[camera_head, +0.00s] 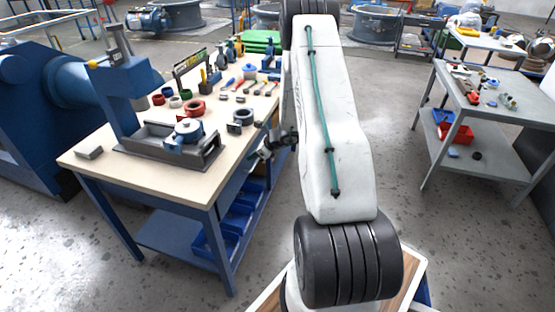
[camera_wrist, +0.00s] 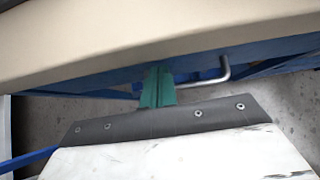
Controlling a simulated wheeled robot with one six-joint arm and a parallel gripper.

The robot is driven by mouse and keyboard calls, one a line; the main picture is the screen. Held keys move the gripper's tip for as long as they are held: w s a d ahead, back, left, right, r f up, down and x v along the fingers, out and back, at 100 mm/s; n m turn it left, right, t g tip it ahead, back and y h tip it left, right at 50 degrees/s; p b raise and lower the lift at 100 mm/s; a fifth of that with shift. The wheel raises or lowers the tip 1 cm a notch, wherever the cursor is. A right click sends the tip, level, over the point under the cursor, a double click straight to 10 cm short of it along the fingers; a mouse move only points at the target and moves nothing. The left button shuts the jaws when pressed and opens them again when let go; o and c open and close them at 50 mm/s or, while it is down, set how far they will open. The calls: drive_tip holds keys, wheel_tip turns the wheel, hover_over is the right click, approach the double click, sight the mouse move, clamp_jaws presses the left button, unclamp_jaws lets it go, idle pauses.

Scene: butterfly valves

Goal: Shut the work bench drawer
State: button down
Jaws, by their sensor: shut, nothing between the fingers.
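The work bench (camera_head: 115,172) stands left of my arm in the head view, with a beige top and blue legs. In the wrist view its top edge (camera_wrist: 120,42) crosses above a blue front (camera_wrist: 190,62). A bent metal drawer handle (camera_wrist: 224,70) sticks out from this front. My gripper (camera_wrist: 157,78), with green fingers, is shut and empty just left of the handle, its tips close to the blue front. I cannot tell whether they touch it. In the head view my gripper (camera_head: 262,152) is beside the bench's right edge. How far the drawer stands out is not clear.
A vise-like fixture (camera_head: 170,145), valve parts and tools lie on the bench. Blue bins (camera_head: 215,240) sit on its lower shelf. A grey table (camera_head: 495,105) stands at the right. The floor (camera_head: 400,150) between is clear.

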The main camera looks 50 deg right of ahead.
drive_tip(key=s+d+f+v, duration=0.1)
drive_tip(key=v, duration=1.1)
drive_tip(key=shift+f, duration=0.3)
drive_tip(key=shift+s+d, duration=0.1)
drive_tip(key=shift+d, duration=0.05)
